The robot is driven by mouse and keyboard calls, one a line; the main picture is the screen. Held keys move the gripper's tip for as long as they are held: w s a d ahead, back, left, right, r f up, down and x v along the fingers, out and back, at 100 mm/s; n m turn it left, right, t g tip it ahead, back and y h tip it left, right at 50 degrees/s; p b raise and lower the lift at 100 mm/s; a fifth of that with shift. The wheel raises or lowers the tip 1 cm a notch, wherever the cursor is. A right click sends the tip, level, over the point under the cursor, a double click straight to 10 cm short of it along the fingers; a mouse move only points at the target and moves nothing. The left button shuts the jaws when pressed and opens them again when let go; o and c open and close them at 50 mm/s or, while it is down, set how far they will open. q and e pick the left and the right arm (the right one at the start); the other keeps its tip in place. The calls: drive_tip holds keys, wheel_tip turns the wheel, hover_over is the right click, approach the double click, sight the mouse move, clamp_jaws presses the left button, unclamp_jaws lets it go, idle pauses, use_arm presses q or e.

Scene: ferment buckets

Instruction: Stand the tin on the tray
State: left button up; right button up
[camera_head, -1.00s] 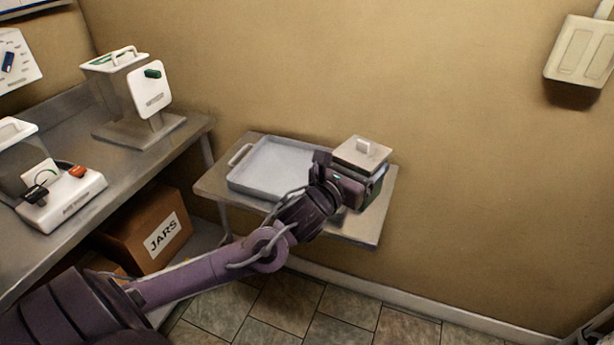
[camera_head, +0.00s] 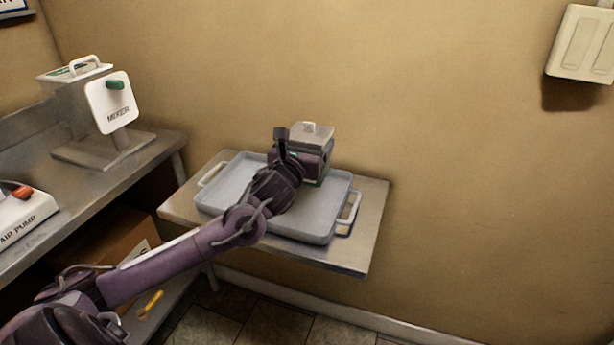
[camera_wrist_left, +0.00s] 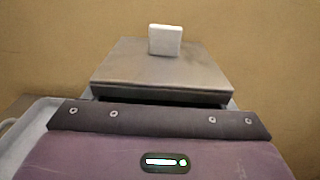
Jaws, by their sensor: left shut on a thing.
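The tin (camera_head: 312,133) has a flat grey lid with a pale square knob. It is upright, and its lower body is mostly hidden by my gripper. My left gripper (camera_head: 311,163) is shut on it, over the pale grey tray (camera_head: 318,218). I cannot tell whether the tin touches the tray floor. In the left wrist view the tin's lid (camera_wrist_left: 160,68) is straight ahead, beyond my purple gripper body, with the tray rim (camera_wrist_left: 30,125) at the left. My right gripper is not in view.
The tray lies on a small metal table (camera_head: 365,215) against the wall, with bare table to its right. A steel counter (camera_head: 130,165) at the left holds a mixer (camera_head: 110,105) and an air pump (camera_head: 25,215). A wall box (camera_head: 582,45) hangs at the upper right.

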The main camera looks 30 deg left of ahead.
use_arm(q)
wheel_tip(320, 180, down, 8)
drive_tip(key=shift+r, duration=0.15)
drive_tip(key=shift+f, duration=0.25)
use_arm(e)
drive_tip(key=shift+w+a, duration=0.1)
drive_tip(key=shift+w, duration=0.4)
use_arm(q)
drive_tip(key=shift+f, duration=0.15)
drive_tip(key=o, duration=1.1)
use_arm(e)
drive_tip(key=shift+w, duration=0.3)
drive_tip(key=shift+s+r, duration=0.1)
